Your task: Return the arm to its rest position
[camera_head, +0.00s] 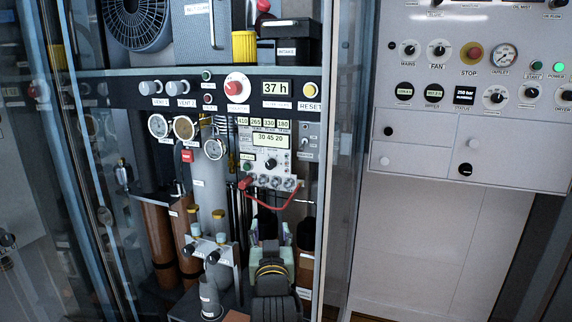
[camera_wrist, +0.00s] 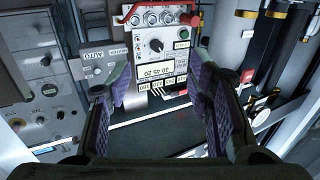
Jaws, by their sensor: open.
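My gripper (camera_head: 269,234) shows low in the middle of the head view, inside the open cabinet, just below a grey control unit (camera_head: 268,150). In the wrist view my gripper (camera_wrist: 158,92) has its two purple-padded fingers spread wide apart with nothing held between them. The control unit also shows in the wrist view (camera_wrist: 158,28), upside down, beyond the fingers. Its lit display reads 30 45 20 in the head view. I cannot tell the exact gap between the fingers and the unit.
Brown cylinders (camera_head: 157,240) and gauges (camera_head: 183,128) stand to the left. A glass door (camera_head: 80,150) and the cabinet's right frame (camera_head: 340,150) flank the opening. A white control panel (camera_head: 470,90) is at right.

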